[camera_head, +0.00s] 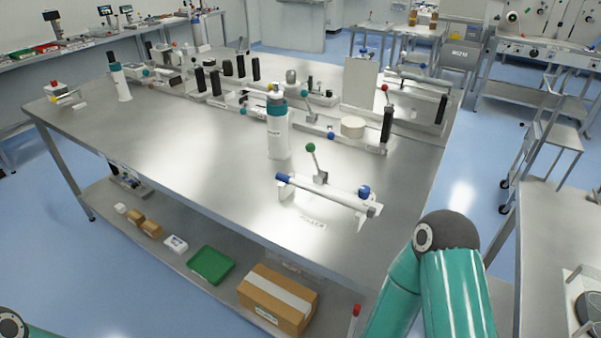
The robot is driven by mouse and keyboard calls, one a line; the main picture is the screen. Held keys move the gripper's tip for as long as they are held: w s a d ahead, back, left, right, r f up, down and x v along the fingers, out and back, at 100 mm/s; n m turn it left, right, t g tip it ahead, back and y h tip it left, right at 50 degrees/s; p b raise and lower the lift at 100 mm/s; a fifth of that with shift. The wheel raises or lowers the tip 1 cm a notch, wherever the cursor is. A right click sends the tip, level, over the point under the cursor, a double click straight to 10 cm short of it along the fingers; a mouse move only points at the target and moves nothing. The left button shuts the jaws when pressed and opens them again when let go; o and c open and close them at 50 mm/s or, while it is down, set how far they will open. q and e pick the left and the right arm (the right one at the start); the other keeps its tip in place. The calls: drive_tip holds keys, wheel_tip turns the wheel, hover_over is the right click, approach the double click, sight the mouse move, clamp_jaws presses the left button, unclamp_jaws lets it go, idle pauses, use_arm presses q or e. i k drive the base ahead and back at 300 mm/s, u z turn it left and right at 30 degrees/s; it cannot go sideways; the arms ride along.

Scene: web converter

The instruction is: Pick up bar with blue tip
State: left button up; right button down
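A light bar with a blue tip (325,193) rests on a low white holder on the near part of the metal table, with its blue end to the left. A lever with a green knob (311,148) rises just behind it, and a blue knob (364,191) sits near its right end. Neither gripper shows. Only a teal link and dark joint of my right arm stand at the lower right, apart from the bar. A bit of my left arm shows in the bottom left corner.
The metal table (190,135) is bare left of the bar. A white and teal bottle (278,130) stands close behind it, with several fixtures and black posts farther back. A lower shelf holds a cardboard box (278,298) and a green tray (210,265).

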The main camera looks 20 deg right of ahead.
sight(370, 212)
drive_tip(key=u, duration=0.95)
drive_tip(key=k, duration=0.95)
drive_tip(key=z, duration=0.45)
